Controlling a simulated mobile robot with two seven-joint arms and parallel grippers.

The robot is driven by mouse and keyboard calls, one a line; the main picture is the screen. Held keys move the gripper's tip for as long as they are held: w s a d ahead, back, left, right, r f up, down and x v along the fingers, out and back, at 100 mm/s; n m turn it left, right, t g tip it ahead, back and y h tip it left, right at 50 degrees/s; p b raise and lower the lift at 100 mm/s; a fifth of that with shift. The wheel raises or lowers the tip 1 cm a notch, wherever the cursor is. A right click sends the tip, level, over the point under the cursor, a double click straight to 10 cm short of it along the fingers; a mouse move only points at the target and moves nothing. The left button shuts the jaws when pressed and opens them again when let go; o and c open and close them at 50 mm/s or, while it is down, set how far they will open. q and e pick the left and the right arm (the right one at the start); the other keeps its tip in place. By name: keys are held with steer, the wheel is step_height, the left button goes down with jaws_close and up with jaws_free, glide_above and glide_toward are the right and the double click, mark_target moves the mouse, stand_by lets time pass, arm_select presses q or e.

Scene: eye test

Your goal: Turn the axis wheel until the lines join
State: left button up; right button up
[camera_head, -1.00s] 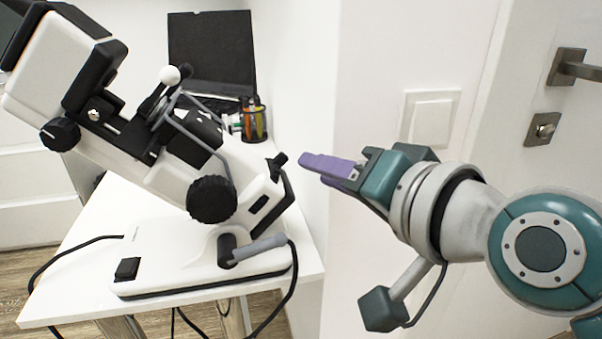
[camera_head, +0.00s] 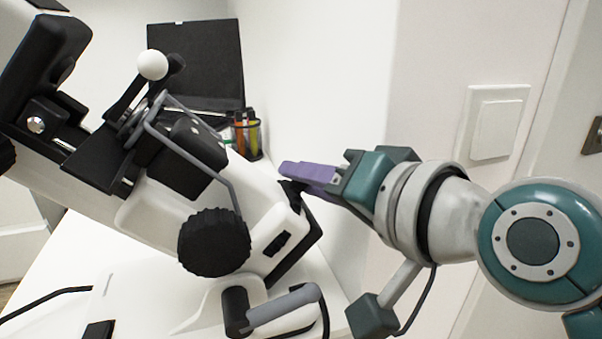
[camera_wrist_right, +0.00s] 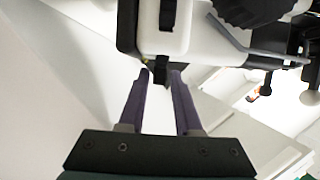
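The white and black eye instrument (camera_head: 160,215) leans over its base on the left in the head view. A black ribbed wheel (camera_head: 214,243) is on its side and also shows at the top of the wrist view (camera_wrist_right: 250,10); I cannot tell if it is the axis wheel. A small black knob (camera_head: 291,188) juts from the instrument's near end. My right gripper (camera_head: 287,168) has purple fingers at this knob. In the right wrist view, the fingers (camera_wrist_right: 160,76) are apart, with the knob (camera_wrist_right: 161,68) between or just beyond their tips; contact is unclear. No lines are visible. My left gripper is out of view.
A white table (camera_head: 45,262) bears the instrument. A pen holder (camera_head: 246,138) and a dark laptop-like screen (camera_head: 195,65) stand behind. A grey handle (camera_head: 285,304) projects from the base. A wall switch (camera_head: 497,128) and door are at right.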

steer(key=shift+s, duration=0.1)
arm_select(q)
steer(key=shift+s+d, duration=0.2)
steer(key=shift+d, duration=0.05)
arm_select(e)
steer(key=shift+d, duration=0.1)
jaws_close()
steer(key=shift+f, duration=0.1)
steer(key=shift+s+f+m+t+h, duration=0.3)
steer(key=shift+s+m+t, duration=0.25)
steer(key=shift+t, duration=0.45)
steer(key=shift+s+f+m+t+h+b, duration=0.15)
steer(key=shift+s+m+t+h, duration=0.25)
steer(key=shift+t, duration=0.2)
steer(key=shift+s+r+m+t+h+b, duration=0.15)
steer(key=shift+s+m+t+h, duration=0.1)
steer(key=shift+t+h, duration=0.25)
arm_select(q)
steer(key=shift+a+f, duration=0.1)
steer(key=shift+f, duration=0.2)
arm_select(e)
jaws_free()
